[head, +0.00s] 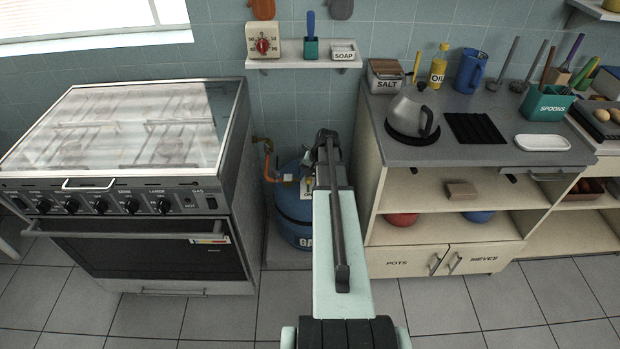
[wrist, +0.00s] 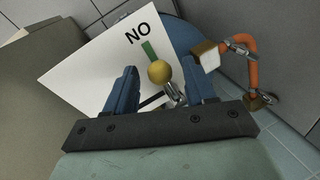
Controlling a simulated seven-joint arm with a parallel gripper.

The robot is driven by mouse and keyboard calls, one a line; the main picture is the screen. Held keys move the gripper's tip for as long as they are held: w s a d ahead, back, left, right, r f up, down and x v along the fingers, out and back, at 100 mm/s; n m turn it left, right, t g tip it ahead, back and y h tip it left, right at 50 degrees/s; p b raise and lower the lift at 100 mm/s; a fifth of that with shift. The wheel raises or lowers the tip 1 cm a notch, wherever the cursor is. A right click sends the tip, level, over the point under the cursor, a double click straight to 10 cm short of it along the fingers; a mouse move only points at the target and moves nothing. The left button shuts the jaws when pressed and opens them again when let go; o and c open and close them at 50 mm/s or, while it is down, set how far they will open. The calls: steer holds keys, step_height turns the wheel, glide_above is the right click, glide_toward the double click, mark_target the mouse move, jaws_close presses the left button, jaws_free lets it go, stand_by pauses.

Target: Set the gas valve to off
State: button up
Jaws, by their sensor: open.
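The blue gas cylinder (head: 293,215) stands between the stove and the cabinet, partly hidden by my arm. It shows behind the card in the wrist view (wrist: 182,38). The gas valve's yellow ball knob (wrist: 158,72) sits on a metal stem. Behind it is a white card (wrist: 85,75) with a green bar; its letters read "NO" here, which is "ON" upside down. The ball overlaps the green bar's lower end. My gripper (wrist: 163,80) is open, blue fingers on either side of the knob with gaps visible. In the head view my gripper (head: 326,145) is above the cylinder.
An orange hose (wrist: 252,65) with metal fittings bends at the right of the wrist view. The stove (head: 130,190) stands left and the cabinet (head: 450,215) close on the right, so the gap is narrow. A shelf (head: 305,55) hangs on the wall behind.

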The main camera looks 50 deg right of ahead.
jaws_close()
stand_by(0.6)
